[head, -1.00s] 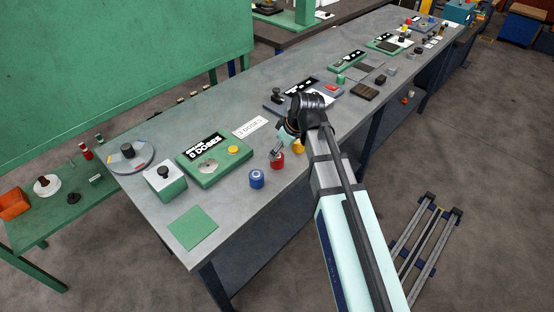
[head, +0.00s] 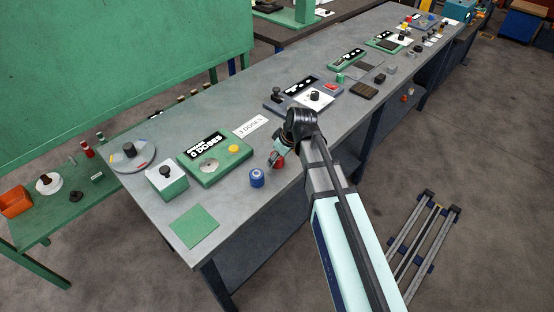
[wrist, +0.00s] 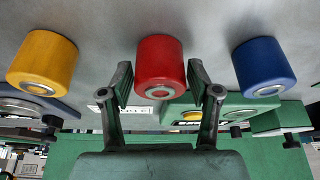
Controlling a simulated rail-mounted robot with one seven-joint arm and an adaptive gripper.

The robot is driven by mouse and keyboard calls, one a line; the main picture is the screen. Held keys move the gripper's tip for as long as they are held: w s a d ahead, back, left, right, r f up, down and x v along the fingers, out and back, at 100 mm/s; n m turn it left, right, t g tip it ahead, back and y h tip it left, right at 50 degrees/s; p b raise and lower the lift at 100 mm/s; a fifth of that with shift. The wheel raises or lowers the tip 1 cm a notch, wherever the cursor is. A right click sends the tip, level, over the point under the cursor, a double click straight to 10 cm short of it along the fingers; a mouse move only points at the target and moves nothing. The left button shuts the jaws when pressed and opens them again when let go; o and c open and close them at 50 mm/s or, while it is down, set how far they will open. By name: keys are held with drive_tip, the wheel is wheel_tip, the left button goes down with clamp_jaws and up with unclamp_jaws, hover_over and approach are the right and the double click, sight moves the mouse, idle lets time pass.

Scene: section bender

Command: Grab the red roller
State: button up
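The red roller (wrist: 160,62) stands on the grey bench between the two fingers of my gripper (wrist: 160,84) in the wrist view. The fingers are open around it. The left finger shows a narrow gap to it; on the right I cannot tell whether finger and roller touch. In the head view the red roller (head: 280,162) is partly covered by my gripper (head: 276,157). A yellow roller (wrist: 43,62) stands to its left in the wrist view, and a blue roller (wrist: 263,66) to its right. The blue roller also shows in the head view (head: 257,178).
A green panel with a yellow button (head: 214,161) lies behind the rollers on the bench (head: 255,220). A green-and-white box with a black knob (head: 166,182) and a green square (head: 194,228) are at the left. The bench front by the blue roller is clear.

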clamp_jaws()
drive_tip(key=shift+r, duration=0.2)
